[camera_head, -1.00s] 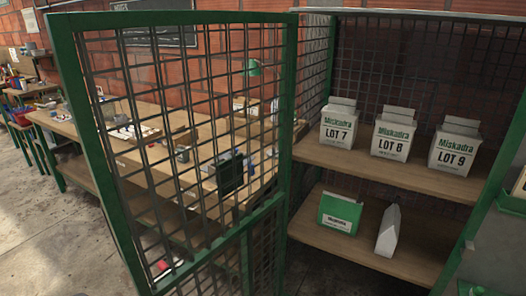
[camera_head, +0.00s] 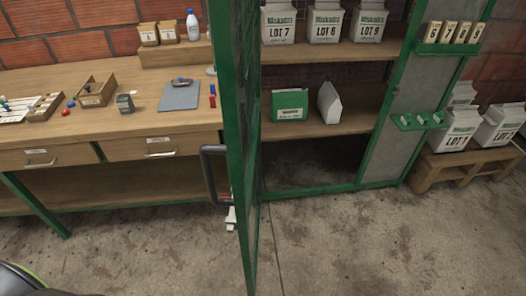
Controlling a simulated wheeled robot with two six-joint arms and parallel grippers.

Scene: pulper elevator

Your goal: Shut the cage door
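The green-framed cage door (camera_head: 242,150) stands open, seen almost edge-on in the middle of the head view. It sticks out toward me from the cage. Its dark handle (camera_head: 209,175) is on the left face of the door. The cage (camera_head: 383,130) behind it to the right is open at the front, with wooden shelves (camera_head: 330,113) inside. Neither of my grippers shows in the view. A dark rounded shape with a green edge is at the bottom left corner, too cropped to tell.
A wooden workbench (camera_head: 150,104) with drawers, small trays and a clipboard (camera_head: 180,95) stands left of the door. A pallet (camera_head: 458,167) with white bags stands to the right. The concrete floor (camera_head: 350,240) in front of the cage is clear.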

